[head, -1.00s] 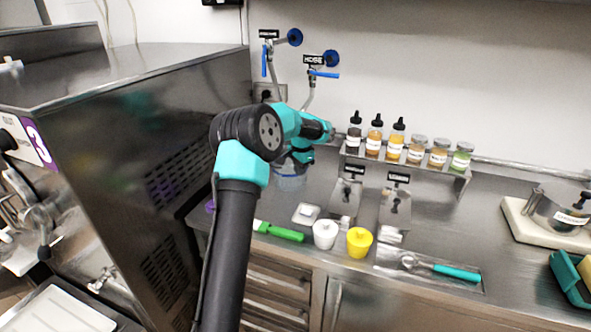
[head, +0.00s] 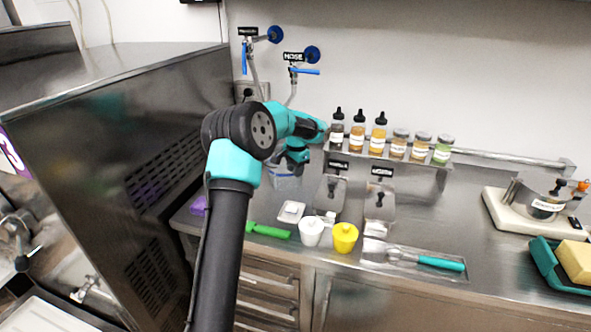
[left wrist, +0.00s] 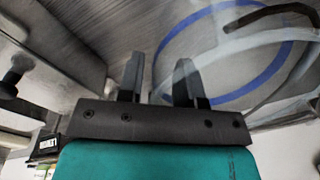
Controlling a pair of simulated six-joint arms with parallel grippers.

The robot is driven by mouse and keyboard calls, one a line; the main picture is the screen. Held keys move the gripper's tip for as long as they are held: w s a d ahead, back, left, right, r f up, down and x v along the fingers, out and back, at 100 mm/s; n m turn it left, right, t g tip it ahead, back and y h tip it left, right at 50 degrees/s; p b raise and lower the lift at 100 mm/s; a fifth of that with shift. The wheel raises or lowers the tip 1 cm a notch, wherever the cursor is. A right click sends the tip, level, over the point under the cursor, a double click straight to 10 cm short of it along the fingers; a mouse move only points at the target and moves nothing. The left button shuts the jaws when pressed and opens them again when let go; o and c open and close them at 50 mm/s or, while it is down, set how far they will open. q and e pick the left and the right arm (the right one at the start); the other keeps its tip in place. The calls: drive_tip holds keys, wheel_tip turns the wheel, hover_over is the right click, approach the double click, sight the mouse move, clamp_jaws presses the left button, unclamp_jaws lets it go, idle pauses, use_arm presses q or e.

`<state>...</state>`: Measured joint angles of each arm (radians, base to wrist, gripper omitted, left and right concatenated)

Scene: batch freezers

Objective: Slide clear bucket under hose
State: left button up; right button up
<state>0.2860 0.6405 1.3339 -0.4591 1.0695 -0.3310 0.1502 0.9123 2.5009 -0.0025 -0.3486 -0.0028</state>
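The clear bucket (head: 285,180) stands on the steel counter at the back left, partly hidden by my left arm. In the left wrist view it shows as a see-through round shape with a blue ring (left wrist: 165,48). My left gripper (head: 299,160) is right at the bucket's top. Its two fingers (left wrist: 158,85) are apart, with the bucket's near edge appearing between them; I cannot tell whether they touch it. The hose (head: 291,92) hangs on the wall behind, under a HOSE label (head: 293,57) and beside a blue lever. My right gripper is not in view.
A rack (head: 400,157) of bottles and jars stands right of my gripper. A large steel machine (head: 110,150) bounds the left side.

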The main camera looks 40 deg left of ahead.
use_arm(q)
wheel_tip(320, 180, up, 18)
drive_tip(key=d, duration=0.1)
drive_tip(key=shift+s+d+f, duration=0.15)
drive_tip(key=shift+f, duration=0.1)
idle(0.5)
